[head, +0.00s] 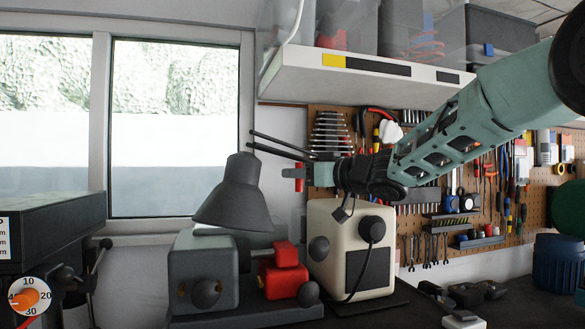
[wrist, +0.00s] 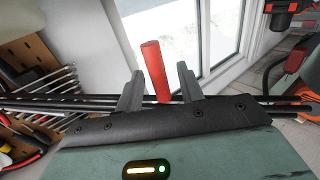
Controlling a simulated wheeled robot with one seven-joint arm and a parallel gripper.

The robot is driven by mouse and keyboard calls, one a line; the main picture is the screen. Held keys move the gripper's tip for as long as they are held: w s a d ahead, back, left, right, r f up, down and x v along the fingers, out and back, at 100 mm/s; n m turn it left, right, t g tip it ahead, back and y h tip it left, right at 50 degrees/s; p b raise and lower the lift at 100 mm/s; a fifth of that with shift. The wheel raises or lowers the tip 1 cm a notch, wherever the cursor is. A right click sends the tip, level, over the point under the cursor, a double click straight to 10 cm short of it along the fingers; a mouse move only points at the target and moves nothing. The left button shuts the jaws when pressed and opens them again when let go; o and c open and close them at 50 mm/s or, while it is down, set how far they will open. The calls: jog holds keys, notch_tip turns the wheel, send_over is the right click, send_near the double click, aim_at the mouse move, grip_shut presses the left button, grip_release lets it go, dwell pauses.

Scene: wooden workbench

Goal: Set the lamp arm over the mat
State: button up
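The desk lamp's dark grey shade (head: 235,198) hangs at centre left in the head view, above a grey machine. Two thin black lamp arm rods (head: 278,143) run from near the shade toward my wrist; dark rods (wrist: 75,101) also cross the wrist view. A red handle (wrist: 155,70) stands between my gripper's fingers (wrist: 158,88), with a visible gap on each side. In the head view my gripper (head: 292,173) is beside the red handle (head: 299,178). A dark flat sheet (head: 398,302) lies on the bench at right; I cannot tell whether it is the mat.
A grey machine (head: 205,270) with a red block (head: 280,275) and a cream box (head: 345,225) with a cable stand below my gripper. A shelf (head: 370,65) hangs above, and a tool pegboard (head: 520,210) is behind. A window (head: 175,130) is at left.

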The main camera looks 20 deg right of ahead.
jog(key=shift+x, duration=1.2)
grip_shut()
jog(key=shift+s+d, duration=0.1)
